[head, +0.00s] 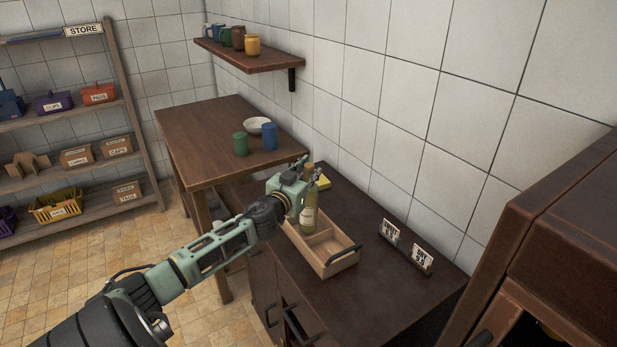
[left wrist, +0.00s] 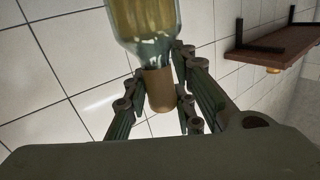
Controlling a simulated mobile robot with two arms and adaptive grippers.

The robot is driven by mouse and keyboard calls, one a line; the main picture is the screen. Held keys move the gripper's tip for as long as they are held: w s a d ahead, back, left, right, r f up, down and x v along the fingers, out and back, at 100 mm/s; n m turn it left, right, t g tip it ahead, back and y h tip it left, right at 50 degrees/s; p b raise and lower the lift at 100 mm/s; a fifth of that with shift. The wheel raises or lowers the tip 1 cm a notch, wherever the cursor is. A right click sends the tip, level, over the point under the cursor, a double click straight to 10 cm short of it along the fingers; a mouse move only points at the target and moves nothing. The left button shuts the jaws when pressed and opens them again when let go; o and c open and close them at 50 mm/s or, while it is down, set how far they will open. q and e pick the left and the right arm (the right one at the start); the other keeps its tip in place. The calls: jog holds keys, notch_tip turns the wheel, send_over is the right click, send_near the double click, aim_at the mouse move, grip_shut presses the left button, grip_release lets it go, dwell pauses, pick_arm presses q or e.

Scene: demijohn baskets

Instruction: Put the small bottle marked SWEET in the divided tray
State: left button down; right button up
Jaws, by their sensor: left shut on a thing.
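A small bottle (head: 309,217) with yellowish contents, a pale label and a tan cap stands upright in my left gripper (head: 306,180). The label is too small to read. The left gripper is shut on its neck; the left wrist view shows the fingers (left wrist: 160,100) around the neck by the tan cap, with the glass body (left wrist: 145,22) beyond. The wooden divided tray (head: 342,262) is on the dark cabinet, below the gripper. The bottle's base overlaps the tray's far part in the head view; I cannot tell whether it touches the tray. My right gripper is not in view.
Two small cards (head: 389,231) (head: 422,258) stand right of the tray. A yellow item (head: 323,182) lies behind the bottle. A brown table (head: 205,135) holds a green cup (head: 240,144), a blue cup (head: 270,136) and a white bowl (head: 258,125). A wall shelf (head: 250,60) carries several mugs.

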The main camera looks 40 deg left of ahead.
pick_arm(q)
jog(key=shift+w+f, duration=0.1)
jog(key=shift+f, duration=0.65)
jog(key=c, duration=1.5)
grip_release()
jog(key=shift+o, duration=0.2)
jog(key=b+v, duration=0.2)
jog(key=v, duration=1)
jog(key=shift+f, duration=0.1)
